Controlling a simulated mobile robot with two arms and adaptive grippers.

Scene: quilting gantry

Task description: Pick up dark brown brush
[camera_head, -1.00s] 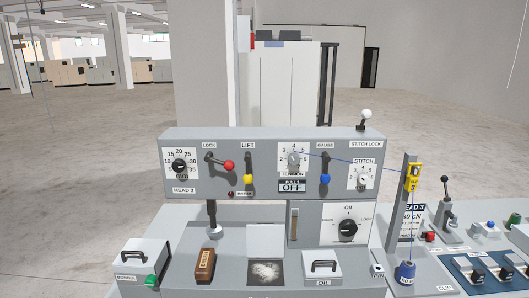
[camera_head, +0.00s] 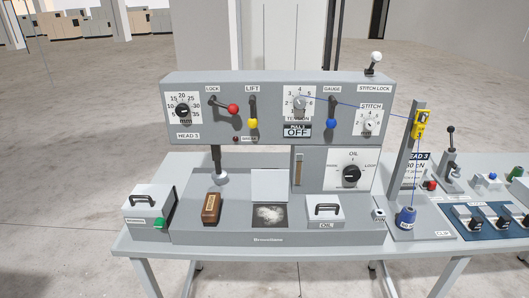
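The dark brown brush (camera_head: 211,208) lies on the grey machine bed, left of centre. It is a small block with a pale label on its top. It sits left of the open hatch with white fluff. Nothing touches it from above. Neither of my grippers shows in the head view.
The grey control panel (camera_head: 270,108) with levers and dials rises behind the brush. A bobbin box (camera_head: 147,204) with a green knob stands to the left. A lint-filled opening (camera_head: 269,215) and an oil lid (camera_head: 323,211) lie to the right. Blue thread runs to a spool (camera_head: 406,217).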

